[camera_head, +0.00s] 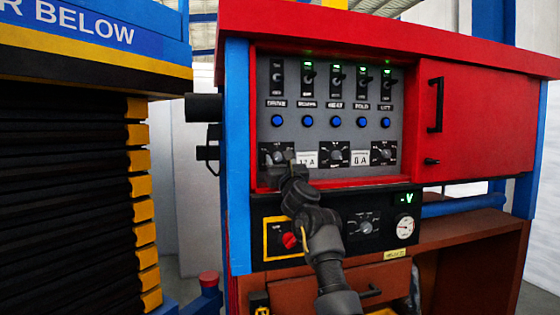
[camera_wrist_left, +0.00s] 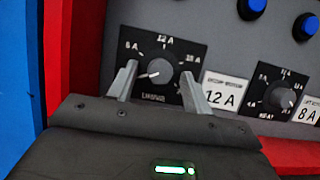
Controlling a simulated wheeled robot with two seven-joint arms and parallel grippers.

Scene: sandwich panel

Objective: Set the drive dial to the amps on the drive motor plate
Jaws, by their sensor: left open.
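The left-most dial (camera_head: 277,153), below the switch column labelled DRIVE, is a round grey knob on a black plate. A pale line on the knob points left and slightly down, away from the 12 A mark at the top. A white plate (camera_head: 307,160) beside it reads 12 A, as it does in the wrist view (camera_wrist_left: 222,94); its small heading is too blurred to read surely. My left gripper (camera_head: 289,167) is open, its fingers (camera_wrist_left: 160,88) on either side of the knob; contact is unclear.
A middle dial (camera_head: 335,154) with an 8 A plate (camera_head: 361,160) and a right dial (camera_head: 384,153) share the row. Blue buttons (camera_head: 306,121) and switches (camera_head: 308,75) sit above. Below are a red knob (camera_head: 290,241) and a gauge (camera_head: 404,227). A red door (camera_head: 480,115) is right.

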